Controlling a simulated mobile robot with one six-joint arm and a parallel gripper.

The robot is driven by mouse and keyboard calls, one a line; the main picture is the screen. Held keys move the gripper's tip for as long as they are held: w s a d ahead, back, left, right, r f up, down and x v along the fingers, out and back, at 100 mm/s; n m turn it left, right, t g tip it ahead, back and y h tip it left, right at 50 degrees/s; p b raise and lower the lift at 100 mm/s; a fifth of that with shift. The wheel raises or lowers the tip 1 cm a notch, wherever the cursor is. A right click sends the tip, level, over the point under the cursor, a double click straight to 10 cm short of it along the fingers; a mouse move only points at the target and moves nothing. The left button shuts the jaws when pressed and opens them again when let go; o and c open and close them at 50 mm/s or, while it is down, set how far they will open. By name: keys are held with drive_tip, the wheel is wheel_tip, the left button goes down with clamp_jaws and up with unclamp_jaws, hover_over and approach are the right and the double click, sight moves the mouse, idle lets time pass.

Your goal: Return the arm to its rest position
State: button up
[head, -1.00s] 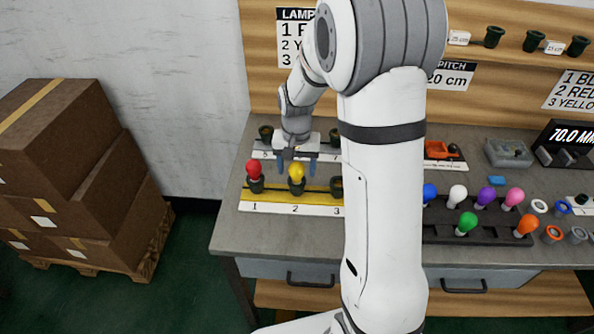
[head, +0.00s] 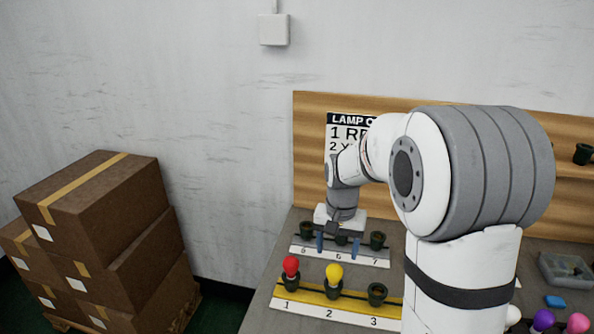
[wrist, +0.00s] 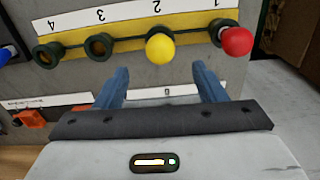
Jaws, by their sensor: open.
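My gripper (head: 338,245) is open and empty. In the head view it shows over the white socket strip (head: 372,260) marked 5 to 7, behind the yellow strip (head: 345,307). Its two blue fingers stand apart in the wrist view (wrist: 160,82), with nothing between them. A yellow bulb (head: 334,273) stands upright in socket 2 and a red bulb (head: 291,266) in socket 1. Both also show beyond the fingers in the wrist view, yellow (wrist: 160,48) and red (wrist: 236,41). Socket 3 (head: 377,292) is empty, and so is socket 4 (wrist: 46,55).
Stacked cardboard boxes (head: 95,215) stand left of the bench. A wooden back panel (head: 308,150) with a lamp sign (head: 345,132) rises behind the strips. Purple (head: 543,320) and pink (head: 578,323) bulbs show at lower right. My arm hides the bench's middle.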

drive_tip(key=s+r+n+t, duration=0.1)
drive_tip(key=s+r+n, duration=0.1)
drive_tip(key=s, duration=0.8)
drive_tip(key=s+r+n+t, duration=0.1)
drive_tip(key=s+r, duration=0.3)
drive_tip(key=s, duration=0.7)
drive_tip(key=shift+d+n+t, duration=0.3)
drive_tip(key=shift+n, duration=0.2)
drive_tip(key=shift+c, duration=0.3)
